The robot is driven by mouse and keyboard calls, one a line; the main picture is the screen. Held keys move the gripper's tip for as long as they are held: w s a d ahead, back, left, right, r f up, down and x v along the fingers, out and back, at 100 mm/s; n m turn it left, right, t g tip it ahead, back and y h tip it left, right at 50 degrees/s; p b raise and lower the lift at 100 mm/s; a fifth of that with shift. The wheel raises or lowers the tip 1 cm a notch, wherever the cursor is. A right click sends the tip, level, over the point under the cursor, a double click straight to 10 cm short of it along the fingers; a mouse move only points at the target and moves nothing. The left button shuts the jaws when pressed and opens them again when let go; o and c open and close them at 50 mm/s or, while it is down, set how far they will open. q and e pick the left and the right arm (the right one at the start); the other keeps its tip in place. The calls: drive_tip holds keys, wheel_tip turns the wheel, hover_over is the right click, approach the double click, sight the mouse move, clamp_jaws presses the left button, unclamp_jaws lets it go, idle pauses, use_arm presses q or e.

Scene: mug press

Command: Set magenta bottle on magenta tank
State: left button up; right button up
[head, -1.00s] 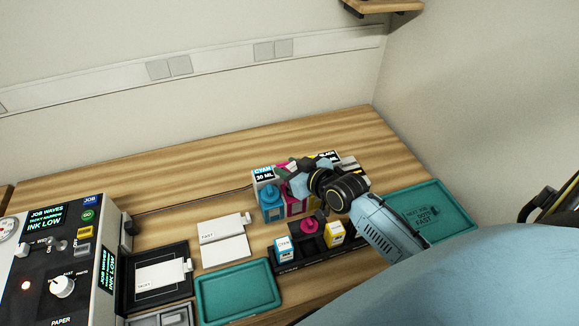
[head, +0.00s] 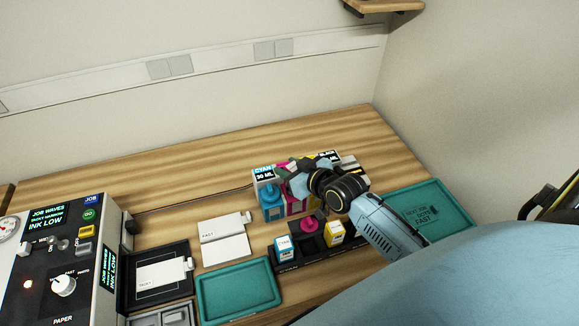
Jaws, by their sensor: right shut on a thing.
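The magenta tank (head: 293,206) stands in the back row, beside the blue cyan tank (head: 272,203). My right gripper (head: 294,174) is above this row, over the magenta tank. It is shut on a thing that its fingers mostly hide. A small magenta patch (head: 281,166) shows at the fingers, which fits the magenta bottle. I cannot tell whether it touches the tank. A round magenta piece (head: 308,225) sits in the black front rack (head: 310,253), between the cyan bottle (head: 285,247) and the yellow bottle (head: 334,235). My left gripper is out of view.
Teal trays lie front left (head: 238,291) and right (head: 440,205). White sheets (head: 224,240) lie left of the tanks. A control panel (head: 62,268) with screens stands at the far left. The wood table (head: 200,188) is clear behind them.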

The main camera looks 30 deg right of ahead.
drive_tip(key=shift+f, duration=0.45)
drive_tip(key=o, duration=0.8)
drive_tip(key=shift+s, duration=0.1)
drive_tip(key=p+v, duration=0.3)
drive_tip(key=v, duration=0.1)
drive_tip(key=shift+s+r, duration=0.15)
drive_tip(key=shift+r, duration=0.1)
drive_tip(key=p+v, duration=0.5)
drive_tip(key=v, duration=0.1)
drive_tip(key=shift+s, duration=0.25)
drive_tip(key=shift+f, duration=0.1)
